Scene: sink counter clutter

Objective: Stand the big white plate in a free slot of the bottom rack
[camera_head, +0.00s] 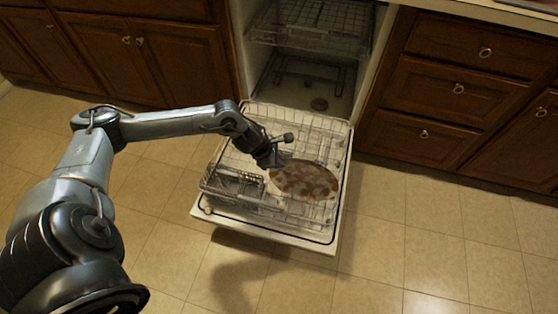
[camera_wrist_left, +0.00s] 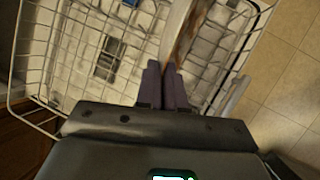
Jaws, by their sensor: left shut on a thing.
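The big white plate (camera_head: 305,180) has brown stains over its face. In the head view it is over the pulled-out bottom rack (camera_head: 225,160), toward its right side. My left gripper (camera_head: 279,164) is shut on the plate's edge at its upper left. In the left wrist view the plate (camera_wrist_left: 182,38) shows nearly edge-on just beyond the two closed fingers (camera_wrist_left: 165,68). I cannot tell whether its lower edge is seated between tines or hangs above them. My right gripper is in neither view.
The rack rests over the open dishwasher door (camera_head: 265,239). A cutlery basket (camera_head: 233,185) takes up its left side. The upper rack (camera_head: 310,28) is inside the machine. Wooden cabinets (camera_head: 440,95) flank the dishwasher. The tiled floor (camera_head: 420,240) at the right is clear.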

